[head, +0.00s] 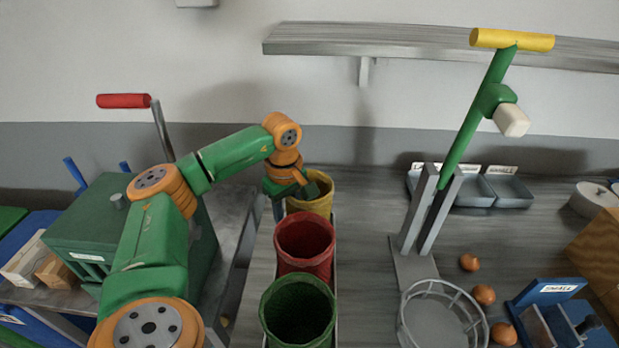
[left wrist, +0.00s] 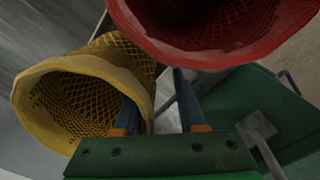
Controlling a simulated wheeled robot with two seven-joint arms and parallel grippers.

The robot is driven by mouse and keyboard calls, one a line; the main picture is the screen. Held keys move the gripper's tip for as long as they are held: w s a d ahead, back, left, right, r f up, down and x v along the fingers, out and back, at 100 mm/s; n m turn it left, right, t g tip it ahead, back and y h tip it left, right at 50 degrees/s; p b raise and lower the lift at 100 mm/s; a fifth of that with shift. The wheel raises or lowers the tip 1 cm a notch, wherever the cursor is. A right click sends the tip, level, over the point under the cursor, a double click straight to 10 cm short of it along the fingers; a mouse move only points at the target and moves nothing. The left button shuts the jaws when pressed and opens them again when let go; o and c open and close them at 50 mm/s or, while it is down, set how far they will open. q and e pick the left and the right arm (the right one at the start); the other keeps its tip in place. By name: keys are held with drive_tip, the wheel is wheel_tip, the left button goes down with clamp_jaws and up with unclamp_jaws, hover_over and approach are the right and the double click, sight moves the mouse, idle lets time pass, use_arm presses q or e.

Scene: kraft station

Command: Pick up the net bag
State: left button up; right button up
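Three net bags stand open-mouthed in a row in a narrow rack: yellow (head: 318,204) at the back, red (head: 305,243) in the middle, green (head: 298,312) in front. My left gripper (head: 306,190) is at the left side of the yellow bag's rim. In the left wrist view, the fingers of my left gripper (left wrist: 155,88) are apart. One finger overlaps the mouth of the yellow bag (left wrist: 85,68) and the other is outside, with the rim between them. Contact cannot be told. The red bag (left wrist: 215,40) is close by. My right gripper is not in view.
A green box machine (head: 130,235) with a red-handled crank stands left of the rack. A green lever (head: 470,120) with a yellow handle rises on the right above a wire basket (head: 440,290). Several onions (head: 484,294) and grey trays (head: 508,188) lie further right.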

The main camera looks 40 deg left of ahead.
use_arm(q)
drive_tip(key=shift+w+f, duration=0.25)
drive_tip(key=shift+f, duration=0.15)
drive_tip(key=shift+s+r, duration=0.1)
clamp_jaws()
idle(1.0)
